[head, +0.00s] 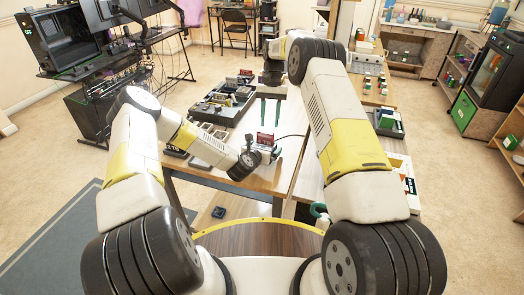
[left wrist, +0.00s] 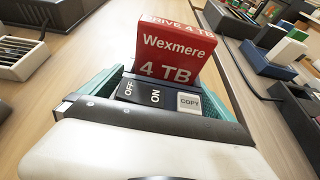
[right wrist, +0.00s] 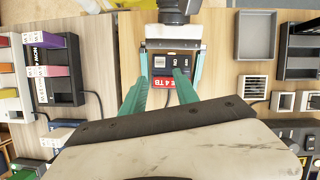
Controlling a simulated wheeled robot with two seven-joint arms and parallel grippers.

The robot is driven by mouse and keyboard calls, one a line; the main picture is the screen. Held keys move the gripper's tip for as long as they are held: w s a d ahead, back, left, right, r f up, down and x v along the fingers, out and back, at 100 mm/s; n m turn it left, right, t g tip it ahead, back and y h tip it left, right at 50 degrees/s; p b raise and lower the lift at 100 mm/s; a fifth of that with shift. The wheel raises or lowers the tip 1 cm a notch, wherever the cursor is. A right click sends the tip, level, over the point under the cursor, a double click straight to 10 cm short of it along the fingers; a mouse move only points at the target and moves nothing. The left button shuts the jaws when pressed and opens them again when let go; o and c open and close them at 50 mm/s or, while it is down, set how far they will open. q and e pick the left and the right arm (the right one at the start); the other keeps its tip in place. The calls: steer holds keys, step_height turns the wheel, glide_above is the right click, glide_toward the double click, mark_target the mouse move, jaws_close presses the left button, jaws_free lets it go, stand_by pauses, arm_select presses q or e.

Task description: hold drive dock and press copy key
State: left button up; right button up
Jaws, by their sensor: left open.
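The drive dock (left wrist: 150,92) is black, with OFF and ON markings and a pale COPY key (left wrist: 189,103). A red Wexmere 4 TB drive (left wrist: 172,52) stands in it; the drive also shows in the head view (head: 265,140). My left gripper (head: 266,153) is open around the dock, with a green finger on each side; I cannot tell whether they touch it. My right gripper (head: 270,111) is open and empty, fingers pointing down. In the right wrist view the dock (right wrist: 170,62) lies beyond and between its fingertips (right wrist: 160,88).
A black tray of parts (head: 225,103) lies behind the left arm on the table. In the right wrist view, a grey tray (right wrist: 258,36) is right of the dock, and a black rack with upright drives (right wrist: 52,75) is at left. Bare wood shows around the dock.

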arm_select(q)
steer(key=shift+w+d+f, duration=0.1)
steer(key=shift+w+d, duration=0.05)
steer(key=shift+w, duration=0.15)
steer(key=c, duration=1.6)
steer(key=shift+c, duration=1.2)
arm_select(e)
steer(key=shift+c, duration=0.7)
jaws_close()
